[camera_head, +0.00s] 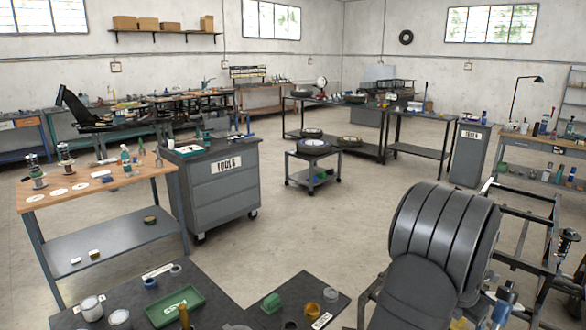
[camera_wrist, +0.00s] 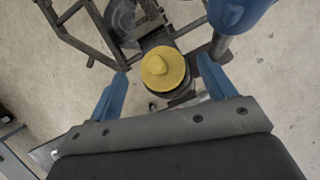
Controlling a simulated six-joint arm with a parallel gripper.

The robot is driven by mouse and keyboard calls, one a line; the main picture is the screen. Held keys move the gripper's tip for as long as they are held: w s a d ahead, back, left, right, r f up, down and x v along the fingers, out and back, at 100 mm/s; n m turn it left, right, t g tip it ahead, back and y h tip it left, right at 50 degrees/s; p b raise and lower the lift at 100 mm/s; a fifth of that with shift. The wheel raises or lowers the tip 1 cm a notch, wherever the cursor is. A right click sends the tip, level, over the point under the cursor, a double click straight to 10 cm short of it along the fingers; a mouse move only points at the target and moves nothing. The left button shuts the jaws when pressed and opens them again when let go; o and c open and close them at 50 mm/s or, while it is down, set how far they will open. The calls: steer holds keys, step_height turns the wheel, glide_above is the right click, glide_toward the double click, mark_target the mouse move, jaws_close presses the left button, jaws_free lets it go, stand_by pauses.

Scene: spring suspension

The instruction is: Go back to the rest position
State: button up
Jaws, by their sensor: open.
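My gripper (camera_wrist: 162,66) is open in the wrist view, with one blue finger at each side. A yellow round cap (camera_wrist: 163,68) with a raised centre shows between the fingers, with gaps on both sides. It sits on a dark round part attached to a dark metal frame (camera_wrist: 95,50). I cannot tell how far below the fingertips the cap is. In the head view my grey arm fills the lower right and hides much of the frame (camera_head: 530,193) behind it.
A coil-over spring (camera_head: 566,243) stands at the frame's right side. A blue cylindrical part (camera_wrist: 232,14) is close by the right finger. A dark table (camera_head: 215,277) with a green tray (camera_head: 175,306) is at the front. The floor (camera_head: 330,225) in the middle is clear.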

steer(key=shift+d+f, duration=0.1)
steer(key=shift+f, duration=0.3)
steer(key=shift+r, duration=0.15)
steer(key=v, duration=1.2)
steer(key=x, duration=1.2)
steer(key=shift+f, duration=0.45)
step_height(320, 180, up, 9)
steer(key=w+a+f, duration=0.3)
steer(key=w+a, duration=0.5)
steer(key=a, duration=0.5)
steer(key=w+a+f, duration=0.3)
steer(key=w+a, duration=0.4)
steer(key=a, duration=0.7)
steer(key=w+a+f, duration=0.4)
steer(key=w+a, duration=0.4)
steer(key=a, duration=0.5)
steer(key=shift+w+a, duration=0.25)
steer(key=shift+w, duration=0.05)
